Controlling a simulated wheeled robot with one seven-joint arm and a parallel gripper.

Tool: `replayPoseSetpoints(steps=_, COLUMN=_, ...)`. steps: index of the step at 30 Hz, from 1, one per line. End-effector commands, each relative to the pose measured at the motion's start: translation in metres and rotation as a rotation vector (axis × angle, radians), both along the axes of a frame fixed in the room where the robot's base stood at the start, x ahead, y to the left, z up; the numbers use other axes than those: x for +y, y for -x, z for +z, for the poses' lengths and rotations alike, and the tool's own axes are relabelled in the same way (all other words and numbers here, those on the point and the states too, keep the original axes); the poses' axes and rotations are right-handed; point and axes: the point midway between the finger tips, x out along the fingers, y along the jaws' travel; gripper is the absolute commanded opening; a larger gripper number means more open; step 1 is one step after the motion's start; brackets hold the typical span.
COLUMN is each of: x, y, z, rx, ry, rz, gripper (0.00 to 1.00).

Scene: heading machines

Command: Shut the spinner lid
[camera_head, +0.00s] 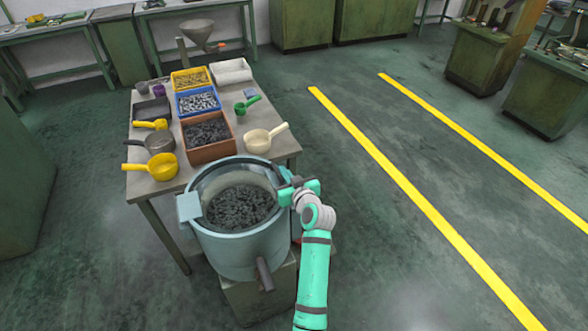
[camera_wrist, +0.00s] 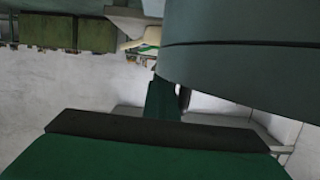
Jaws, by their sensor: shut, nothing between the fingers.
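The spinner is a blue-grey round drum (camera_head: 240,248) at the near end of the table. Its top is open and dark small parts (camera_head: 240,206) show inside. A dark curved rim arches up behind the opening and seems to be the raised lid (camera_head: 228,160); its exact tilt is hard to tell. My gripper (camera_head: 283,183) is at the right side of the drum's rim, shut and empty, close to the arc's right end. I cannot tell whether it touches. In the wrist view the finger (camera_wrist: 165,97) is beside a large grey-green curved wall (camera_wrist: 240,50).
The table (camera_head: 160,190) behind the spinner holds a brown bin (camera_head: 210,150), blue and yellow bins, and several scoops, including a yellow one (camera_head: 160,168) and a cream one (camera_head: 260,140). A pipe (camera_head: 265,275) juts from the drum's front. Floor to the right is clear.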

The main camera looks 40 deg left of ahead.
Motion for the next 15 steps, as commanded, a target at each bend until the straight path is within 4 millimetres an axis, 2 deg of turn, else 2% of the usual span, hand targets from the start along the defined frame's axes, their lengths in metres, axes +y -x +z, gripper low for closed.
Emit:
replayPoseSetpoints(steps=1, x=0.0009, y=0.0015, z=-0.0075, rx=0.011, ry=0.007, rz=0.003, gripper=0.0)
replayPoseSetpoints(steps=3, x=0.0018, y=0.0024, z=-0.0098, rx=0.015, ry=0.008, rz=0.004, gripper=0.0)
replayPoseSetpoints(steps=15, x=0.001, y=0.0028, z=-0.0157, rx=0.021, ry=0.015, rz=0.003, gripper=0.0)
